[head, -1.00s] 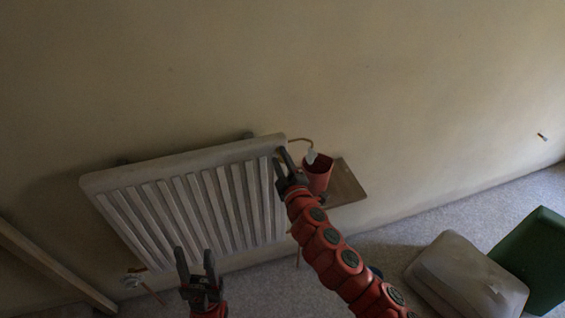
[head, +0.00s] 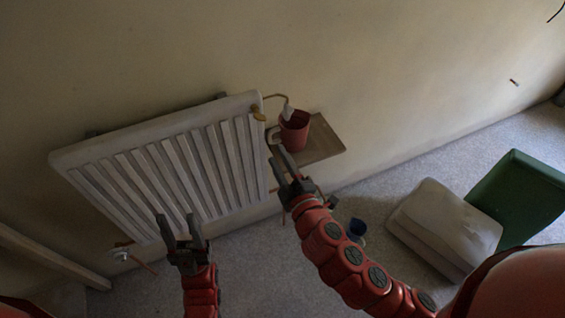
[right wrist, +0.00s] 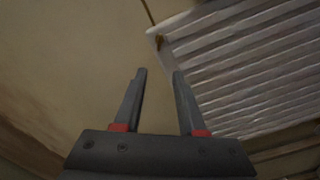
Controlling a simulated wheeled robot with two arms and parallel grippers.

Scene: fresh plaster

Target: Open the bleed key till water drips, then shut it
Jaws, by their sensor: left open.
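The brass bleed key (head: 259,113) is at the upper right corner of the white radiator (head: 150,135). It also shows in the right wrist view (right wrist: 160,41), beyond the fingertips. A thin bent brass tube (head: 277,96) runs from there to a white piece (head: 288,112) over a red cup (head: 294,133). Whether water drips is too small to tell. My right gripper (head: 278,152) is open and empty, just below the key and apart from it; its spread fingers (right wrist: 159,75) show in the wrist view. My left gripper (head: 181,219) is open and empty before the radiator's lower part.
The cup stands on a brown board (head: 325,140) by the wall. A valve (head: 121,254) sits at the radiator's lower left. A wooden beam (head: 50,258) leans at left.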

